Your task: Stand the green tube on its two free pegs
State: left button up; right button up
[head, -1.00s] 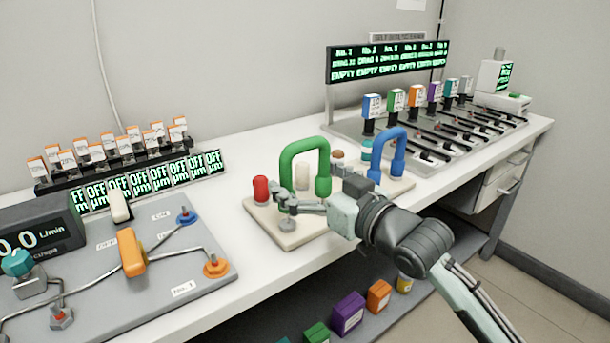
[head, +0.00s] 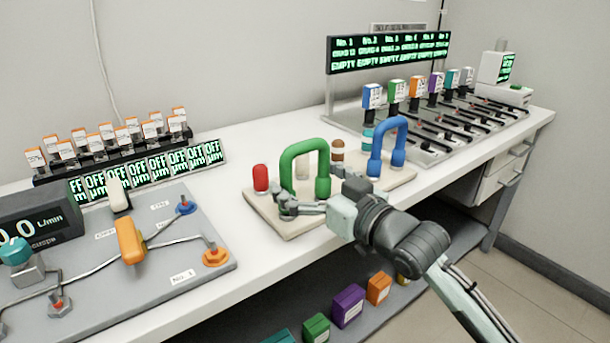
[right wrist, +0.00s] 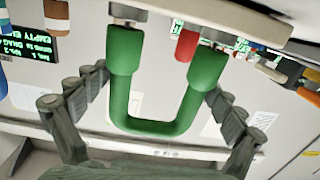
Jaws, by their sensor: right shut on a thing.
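The green tube (head: 303,150), an upturned U with thick leg ends, stands upright over the front board (head: 288,228). My right gripper (head: 304,203) is shut on it, with its fingers along the outer sides of the legs. In the right wrist view the green tube (right wrist: 155,128) appears inverted between my fingers (right wrist: 157,85). There a metal peg (right wrist: 213,36) shows close to one leg end and a second metal peg (right wrist: 124,17) close to the other. I cannot tell whether the ends are around the pegs. My left gripper is out of view.
A red cylinder (head: 261,178) stands on the board, left of the tube. A plate with valves (head: 185,275) lies at left. The table between plate and board is clear.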

jog(key=shift+f, duration=0.25)
jog(key=o, duration=0.9)
jog(key=v, duration=1.2)
